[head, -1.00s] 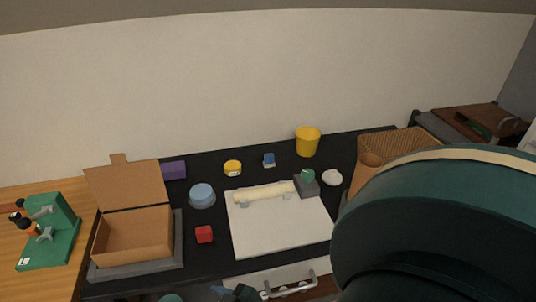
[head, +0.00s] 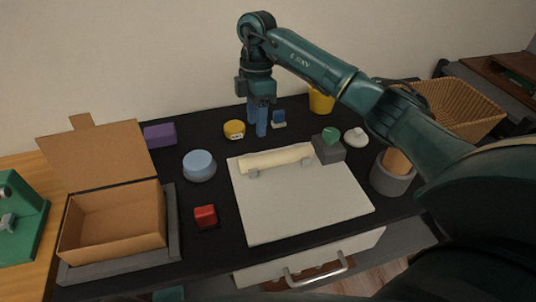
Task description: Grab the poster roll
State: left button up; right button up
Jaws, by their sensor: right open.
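The poster roll (head: 277,160) is a cream cylinder lying across the upper part of a white board (head: 300,205), against small grey holders. Its right end meets a dark grey block (head: 329,150) with a green knob on top. My right gripper (head: 257,130) points down with blue fingers, behind the roll and above the back of the black desk. It is open and empty, apart from the roll. My left gripper is not in view.
An open cardboard box (head: 115,225), purple block (head: 160,135), blue-topped round container (head: 199,166) and red cube (head: 205,215) are left. A wicker basket (head: 460,108) is right.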

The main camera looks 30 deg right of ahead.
jog(key=d, duration=0.2)
jog(key=m+h, duration=0.1)
send_over(268, 154)
jog(key=f, duration=0.5)
jog(key=shift+w+a+f, duration=0.1)
jog(key=shift+w+f, duration=0.2)
jog(key=shift+f, duration=0.05)
jog(key=shift+s+f, duration=0.2)
jog(key=shift+f, duration=1.35)
jog(key=shift+s+f, duration=0.15)
jog(key=shift+f, duration=1.35)
jog(key=c, duration=0.8)
